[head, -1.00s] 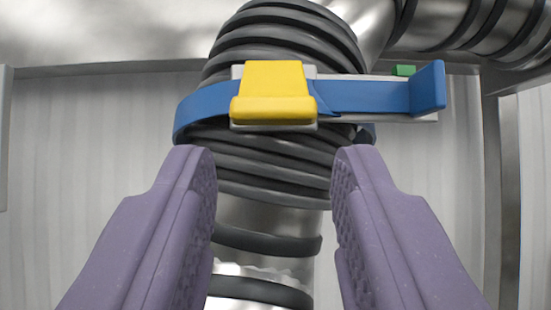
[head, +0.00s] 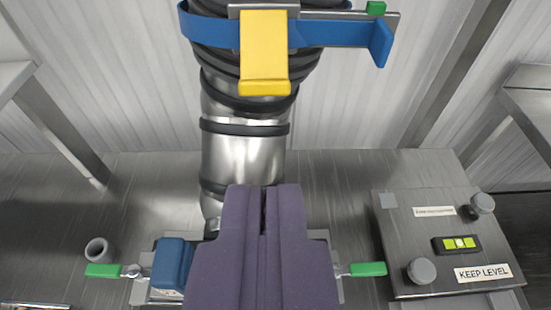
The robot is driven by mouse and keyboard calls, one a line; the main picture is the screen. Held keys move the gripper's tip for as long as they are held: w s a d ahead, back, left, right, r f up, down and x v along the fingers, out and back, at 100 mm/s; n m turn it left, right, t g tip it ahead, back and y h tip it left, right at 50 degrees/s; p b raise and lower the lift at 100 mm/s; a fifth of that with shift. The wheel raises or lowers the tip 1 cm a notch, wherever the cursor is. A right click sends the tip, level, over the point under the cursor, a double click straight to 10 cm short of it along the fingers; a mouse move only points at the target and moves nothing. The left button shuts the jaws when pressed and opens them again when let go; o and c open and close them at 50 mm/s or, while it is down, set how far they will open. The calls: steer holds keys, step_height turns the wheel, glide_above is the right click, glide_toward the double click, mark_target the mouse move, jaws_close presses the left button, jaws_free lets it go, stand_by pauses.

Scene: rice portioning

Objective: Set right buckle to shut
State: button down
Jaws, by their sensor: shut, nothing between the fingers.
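A yellow buckle lever (head: 264,55) sits on a grey metal plate over a blue strap (head: 215,32). The strap goes around a ribbed dark sleeve on a metal pipe at the top of the head view. The strap's blue end tab (head: 380,43) sticks out to the right, near a small green piece (head: 376,8). The lever hangs down over the strap. I cannot tell whether it is latched, or whether it is the right buckle. My gripper (head: 264,190) is shut and empty, well below the lever in the picture and apart from it.
The metal pipe (head: 240,150) runs down behind my gripper. A metal box (head: 425,225) labelled KEEP LEVEL is at right. Metal frames (head: 60,130) stand at both sides.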

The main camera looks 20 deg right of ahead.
mark_target(266, 89)
steer(key=b+x, duration=0.2)
steer(key=x, duration=1.2)
steer(key=f+t+b, duration=0.1)
steer(key=b, duration=0.2)
steer(key=w+f+t+b, duration=0.1)
steer(key=b, duration=0.3)
steer(key=f+t+b, duration=0.1)
steer(key=b, duration=0.2)
steer(key=shift+w+d+h, duration=0.15)
steer(key=shift+w+h, duration=0.15)
steer(key=shift+h, duration=0.1)
steer(key=shift+b, duration=0.3)
